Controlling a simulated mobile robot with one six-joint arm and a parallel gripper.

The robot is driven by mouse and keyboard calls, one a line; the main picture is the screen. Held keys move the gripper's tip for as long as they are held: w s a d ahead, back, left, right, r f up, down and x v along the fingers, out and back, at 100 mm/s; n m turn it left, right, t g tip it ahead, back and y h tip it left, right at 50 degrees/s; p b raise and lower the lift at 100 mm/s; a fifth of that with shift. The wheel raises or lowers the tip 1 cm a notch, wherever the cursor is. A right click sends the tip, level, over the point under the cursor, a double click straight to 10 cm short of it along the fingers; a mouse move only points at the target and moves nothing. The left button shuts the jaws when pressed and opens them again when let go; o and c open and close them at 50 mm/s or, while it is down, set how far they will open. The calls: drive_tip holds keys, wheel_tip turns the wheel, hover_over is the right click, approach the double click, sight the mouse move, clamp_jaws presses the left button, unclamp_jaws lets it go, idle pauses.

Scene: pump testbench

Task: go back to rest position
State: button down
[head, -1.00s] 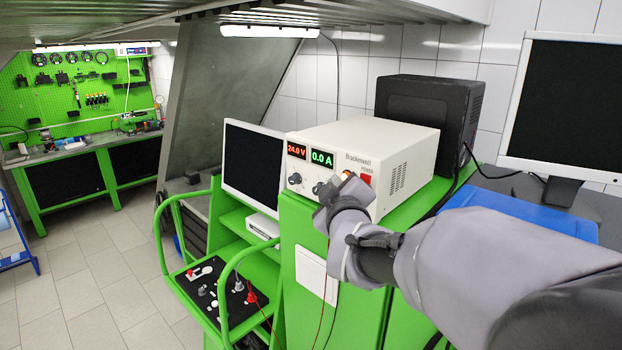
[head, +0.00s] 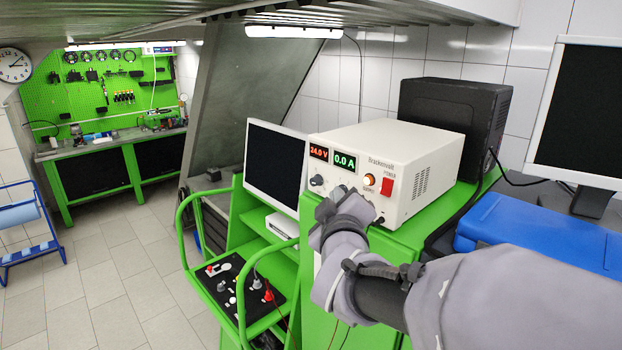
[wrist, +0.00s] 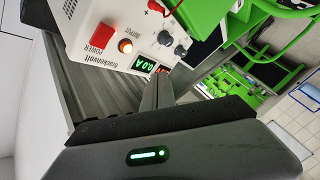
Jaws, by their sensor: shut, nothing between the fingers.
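My gripper (head: 324,212) is in front of the lower front face of the white power supply (head: 408,168), at the end of my grey-sleeved arm. In the wrist view its two fingers (wrist: 157,92) are together with nothing between them. They appear apart from the supply, though they overlap its display in that view. The supply's displays read 24.0 V and 0.0 A. The orange OUTPUT button (wrist: 125,46) glows, and the red POWER switch (wrist: 102,36) is beside it.
The supply stands on a green cabinet beside a monitor (head: 275,167) and a black box (head: 455,112). A blue case (head: 540,232) lies on the right. A green cart with a black panel (head: 240,285) is below left. Tiled floor (head: 110,290) is free at the left.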

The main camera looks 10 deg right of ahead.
drive_tip(key=s+f+m+g+y+b, duration=0.1)
drive_tip(key=s+f+m+g+b, duration=0.2)
drive_tip(key=s+f+b, duration=0.7)
drive_tip(key=s+a+f+m+g+y+b, duration=0.1)
drive_tip(key=s+f+m+g+b, duration=0.3)
drive_tip(key=s+f+b, duration=0.6)
drive_tip(key=s+a+f+m+g+y+b, duration=0.1)
drive_tip(key=s+f+m+g+b, duration=0.3)
drive_tip(key=f, duration=2.2)
drive_tip(key=s+m+y+b, duration=0.1)
drive_tip(key=s+b, duration=0.5)
drive_tip(key=b, duration=0.2)
drive_tip(key=shift+s+f+m, duration=0.2)
drive_tip(key=shift+s+m, duration=0.1)
drive_tip(key=shift+s, duration=0.1)
